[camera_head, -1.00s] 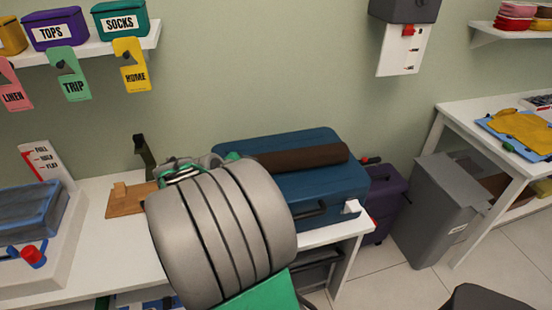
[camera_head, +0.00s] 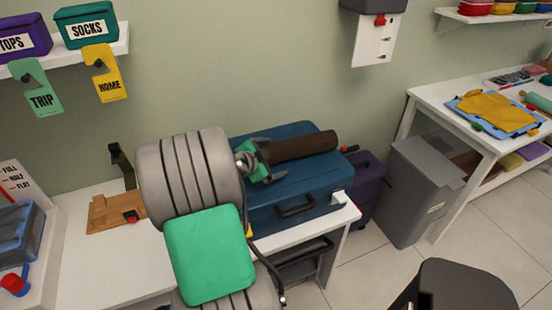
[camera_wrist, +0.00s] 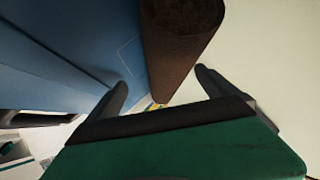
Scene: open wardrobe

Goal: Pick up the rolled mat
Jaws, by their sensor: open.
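The rolled mat (camera_head: 303,146), a dark brown roll, lies on top of the blue suitcase (camera_head: 318,178). In the wrist view the mat (camera_wrist: 178,45) shows end-on between and just beyond my fingertips. My gripper (camera_head: 256,160) is at the left end of the mat, above the suitcase's left part. In the wrist view my gripper (camera_wrist: 161,80) has its two dark fingers spread, with nothing held between them. My own arm hides the suitcase's left end in the head view.
A purple case (camera_head: 368,186) and a grey bin (camera_head: 420,190) stand right of the bench (camera_head: 305,232). A wooden block (camera_head: 112,214) lies on the bench at left. A white table (camera_head: 425,101) with a folded yellow cloth (camera_head: 495,112) is at right.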

